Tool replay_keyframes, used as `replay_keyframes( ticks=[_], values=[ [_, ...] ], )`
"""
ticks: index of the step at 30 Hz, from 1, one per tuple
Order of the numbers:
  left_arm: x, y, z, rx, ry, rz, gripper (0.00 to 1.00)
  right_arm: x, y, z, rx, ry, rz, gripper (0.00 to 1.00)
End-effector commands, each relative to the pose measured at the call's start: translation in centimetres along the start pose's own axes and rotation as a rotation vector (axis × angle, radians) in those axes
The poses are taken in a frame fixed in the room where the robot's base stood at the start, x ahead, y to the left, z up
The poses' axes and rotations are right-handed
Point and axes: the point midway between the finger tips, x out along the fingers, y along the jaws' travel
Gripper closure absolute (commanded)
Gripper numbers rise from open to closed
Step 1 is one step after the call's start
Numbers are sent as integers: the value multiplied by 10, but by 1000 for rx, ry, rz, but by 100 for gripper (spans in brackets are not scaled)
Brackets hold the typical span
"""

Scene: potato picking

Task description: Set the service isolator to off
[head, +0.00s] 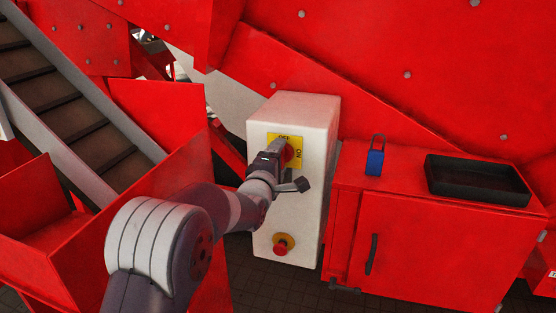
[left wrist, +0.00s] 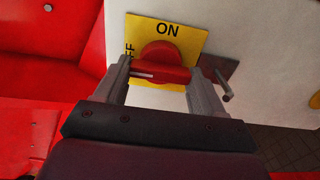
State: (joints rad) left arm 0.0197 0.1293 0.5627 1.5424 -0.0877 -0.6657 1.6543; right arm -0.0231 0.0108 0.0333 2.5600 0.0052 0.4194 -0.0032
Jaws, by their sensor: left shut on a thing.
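The service isolator is a red rotary handle (left wrist: 160,72) on a yellow plate (left wrist: 190,38) marked ON and OFF. It is on the front of a white box (head: 300,218). In the head view OFF is at the plate's top and ON at its right; the handle (head: 289,155) is mostly hidden by my gripper. My left gripper (head: 281,150) is shut on the handle. In the left wrist view its fingers (left wrist: 160,82) sit at both ends of the red bar. A white mark on the bar lies toward the OFF side.
A metal bracket (left wrist: 222,80) juts out beside the plate. A red push button (head: 282,245) is low on the box. A blue padlock (head: 375,161) and a black tray (head: 478,192) rest on the red cabinet (head: 410,237) at right. A conveyor (head: 62,106) rises at left.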

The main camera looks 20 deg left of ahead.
Motion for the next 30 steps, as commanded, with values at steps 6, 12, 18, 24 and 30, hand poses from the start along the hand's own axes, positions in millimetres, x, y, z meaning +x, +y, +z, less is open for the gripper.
replay_keyframes(
  ticks=[6, 12, 18, 24, 30],
  values=[
    [0, -1, 0, -3, 0, -2, 61, 0, 0, 0, 0, 0, 0, 57],
    [0, -1, 0, -2, 0, -2, 5, 0, 0, 0, 0, 0, 0, 57],
    [0, 0, 0, -1, 0, -1, 5, 0, 0, 0, 0, 0, 0, 57],
    [-20, 0, 0, -1, 0, 0, 5, 2, 0, 0, 0, 0, 0, 57],
    [-67, 0, 0, -1, 1, 0, 5, 6, 0, 1, 0, 0, 0, 57]
  ],
)
